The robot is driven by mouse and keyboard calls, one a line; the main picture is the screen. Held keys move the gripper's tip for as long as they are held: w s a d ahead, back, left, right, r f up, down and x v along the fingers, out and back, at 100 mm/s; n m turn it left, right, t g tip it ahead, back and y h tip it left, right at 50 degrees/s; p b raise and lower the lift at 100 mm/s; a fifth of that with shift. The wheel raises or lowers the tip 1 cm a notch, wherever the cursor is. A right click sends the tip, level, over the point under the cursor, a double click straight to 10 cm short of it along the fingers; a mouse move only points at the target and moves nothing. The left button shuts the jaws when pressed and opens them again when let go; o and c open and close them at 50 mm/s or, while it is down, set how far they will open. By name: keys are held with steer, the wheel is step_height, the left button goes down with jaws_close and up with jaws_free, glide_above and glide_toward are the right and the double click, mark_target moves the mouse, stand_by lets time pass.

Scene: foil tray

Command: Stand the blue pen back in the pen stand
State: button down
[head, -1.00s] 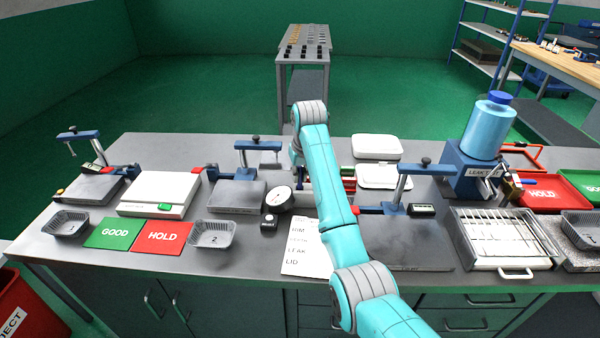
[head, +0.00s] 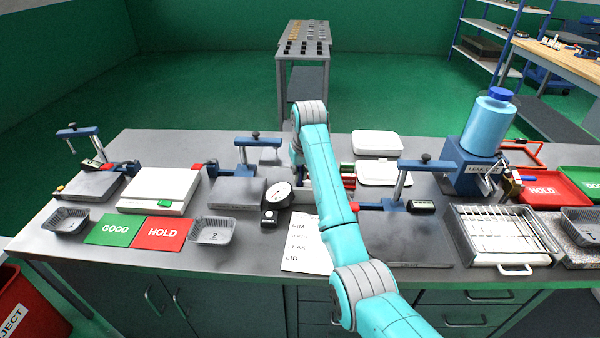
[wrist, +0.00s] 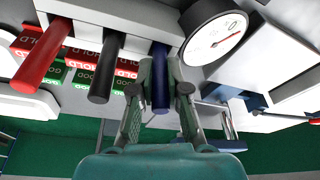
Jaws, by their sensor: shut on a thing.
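The blue pen (wrist: 160,92) is between the two fingers of my gripper (wrist: 161,68) in the wrist view, and the gripper is shut on it. The pen's far end meets the grey-white pen stand (wrist: 130,20). I cannot tell how deep it sits in the stand. A red pen (wrist: 42,52) and a black pen (wrist: 105,68) stick out of the same stand in a row beside it. In the head view my arm hides the gripper and the blue pen.
A round dial gauge (wrist: 215,38) is close beside the stand; it also shows in the head view (head: 278,195). A paper list (head: 306,245) lies in front. A clamp fixture (head: 400,190) stands right of my arm, and white cases (head: 377,143) lie behind.

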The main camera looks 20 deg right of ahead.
steer(key=c, duration=1.1)
jaws_free()
steer(key=shift+r, duration=0.15)
steer(key=shift+r, duration=2.85)
